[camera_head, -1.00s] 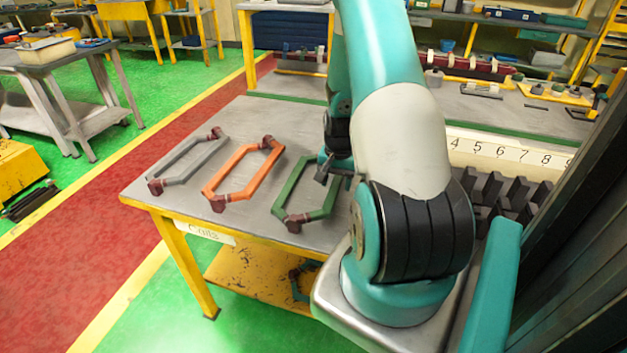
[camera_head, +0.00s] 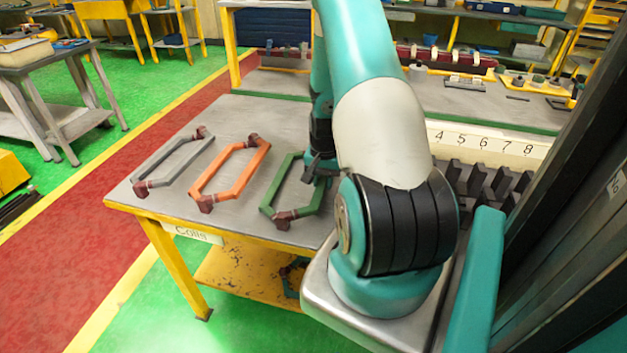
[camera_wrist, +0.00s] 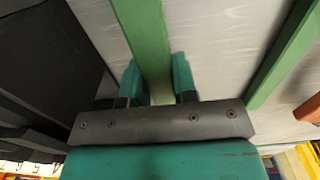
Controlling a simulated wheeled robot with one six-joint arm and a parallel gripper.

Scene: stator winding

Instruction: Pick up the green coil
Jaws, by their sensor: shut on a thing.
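The green coil (camera_head: 267,198) is a six-sided frame with dark red ends, at the right of the row of coils on the grey table (camera_head: 146,203). My gripper (camera_head: 314,176) is at its right side, partly hidden by my own arm in the head view. In the wrist view my gripper (camera_wrist: 160,80) has its teal fingers on either side of one green bar of the coil (camera_wrist: 144,35), shut on it. The coil's other long side (camera_wrist: 283,55) shows at the right there. Whether the coil is lifted off the table is hard to tell.
An orange coil (camera_head: 240,180) and a grey coil (camera_head: 170,165) lie to the left on the same table. A numbered strip (camera_head: 485,142) with dark slotted blocks (camera_head: 485,185) is at the right.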

